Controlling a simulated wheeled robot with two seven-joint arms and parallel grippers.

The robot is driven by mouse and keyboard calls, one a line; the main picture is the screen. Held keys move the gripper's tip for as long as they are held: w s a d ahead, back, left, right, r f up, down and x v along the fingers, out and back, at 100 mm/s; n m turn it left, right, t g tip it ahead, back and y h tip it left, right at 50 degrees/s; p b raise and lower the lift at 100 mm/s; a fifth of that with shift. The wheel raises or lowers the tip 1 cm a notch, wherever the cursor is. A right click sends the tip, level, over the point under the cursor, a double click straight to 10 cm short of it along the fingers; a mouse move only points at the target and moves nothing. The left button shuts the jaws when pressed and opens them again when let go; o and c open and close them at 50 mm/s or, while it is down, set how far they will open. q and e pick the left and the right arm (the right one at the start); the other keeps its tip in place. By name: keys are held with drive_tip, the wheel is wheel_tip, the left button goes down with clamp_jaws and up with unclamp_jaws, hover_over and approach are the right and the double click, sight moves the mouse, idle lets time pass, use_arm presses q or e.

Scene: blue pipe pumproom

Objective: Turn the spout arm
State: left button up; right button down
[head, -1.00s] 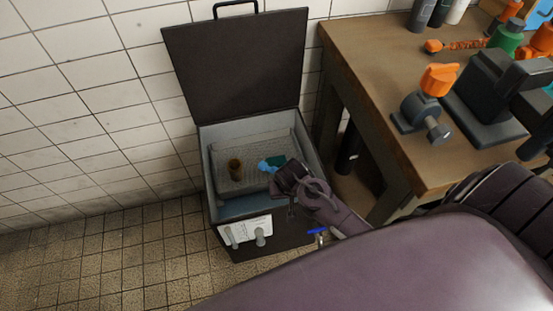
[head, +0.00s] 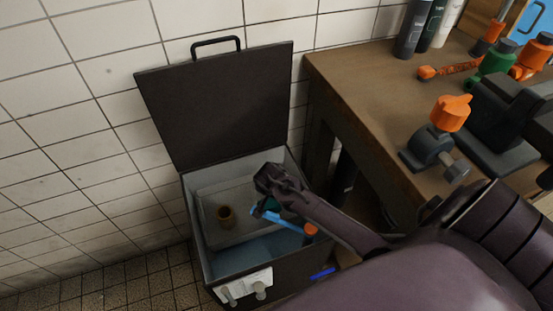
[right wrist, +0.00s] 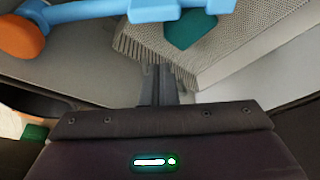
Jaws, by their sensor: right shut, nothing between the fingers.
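The light blue spout arm (head: 278,220) lies across the inside of the open dark box, with an orange end (head: 311,229) on its right. In the right wrist view the blue arm (right wrist: 150,9) crosses the top, with its orange end (right wrist: 20,38) at upper left. My right gripper (right wrist: 158,72) is shut and empty; its fingertips appear just below the blue arm in that view, with a visible gap between them. In the head view its dark wrist hides part of the box. My left gripper is not in view.
The box's raised lid (head: 218,105) leans toward the tiled wall. A wooden bench (head: 365,110) with valve parts stands close on the right.

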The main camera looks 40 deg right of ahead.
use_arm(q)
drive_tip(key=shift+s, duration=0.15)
use_arm(e)
drive_tip(key=shift+s+a+f, duration=0.35)
drive_tip(key=shift+s+a, duration=0.1)
drive_tip(key=shift+a, duration=0.3)
drive_tip(key=shift+s+a+f, duration=0.35)
drive_tip(key=shift+s+a, duration=0.1)
drive_tip(key=shift+a, duration=0.3)
use_arm(q)
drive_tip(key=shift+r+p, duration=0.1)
drive_tip(key=shift+p, duration=0.25)
use_arm(e)
drive_tip(key=shift+a+r, duration=0.1)
